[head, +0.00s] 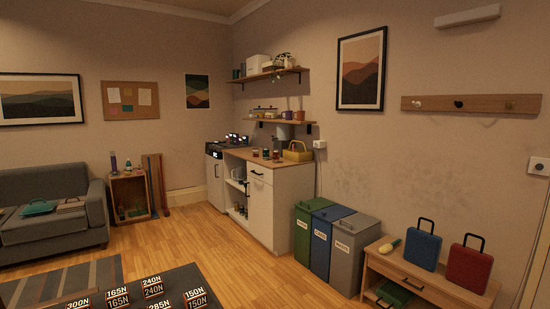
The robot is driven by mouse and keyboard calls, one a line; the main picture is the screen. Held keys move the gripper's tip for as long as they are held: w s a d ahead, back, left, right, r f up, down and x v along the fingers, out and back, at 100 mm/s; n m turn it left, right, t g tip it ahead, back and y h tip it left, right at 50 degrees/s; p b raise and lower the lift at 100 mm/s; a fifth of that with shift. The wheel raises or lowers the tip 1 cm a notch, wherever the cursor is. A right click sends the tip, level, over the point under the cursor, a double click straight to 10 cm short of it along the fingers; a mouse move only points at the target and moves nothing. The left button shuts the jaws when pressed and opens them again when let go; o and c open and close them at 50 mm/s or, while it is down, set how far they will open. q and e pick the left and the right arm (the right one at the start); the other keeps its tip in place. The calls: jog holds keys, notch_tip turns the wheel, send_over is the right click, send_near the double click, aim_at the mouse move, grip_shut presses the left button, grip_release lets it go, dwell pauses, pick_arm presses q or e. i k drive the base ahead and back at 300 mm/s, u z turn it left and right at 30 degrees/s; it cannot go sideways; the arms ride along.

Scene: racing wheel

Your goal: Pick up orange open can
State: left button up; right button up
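Several small cans or jars (265,154) stand on the wooden counter top (236,152) of the white cabinet, in the middle distance. They look dark, reddish and greenish. They are too small for me to tell which is an orange open can. Neither of my grippers is in the head view, so whether they are open or shut is hidden.
Green, blue and grey bins (344,249) stand right of the cabinet (275,212). A low bench (430,283) holds two bags. Wooden floor (190,240) is clear.

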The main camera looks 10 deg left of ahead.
aim_at(276, 153)
jog(key=z, duration=0.9)
jog(key=i, duration=2.65)
jog(key=u, duration=2.4)
jog(key=i, duration=4.45)
jog(key=z, duration=0.2)
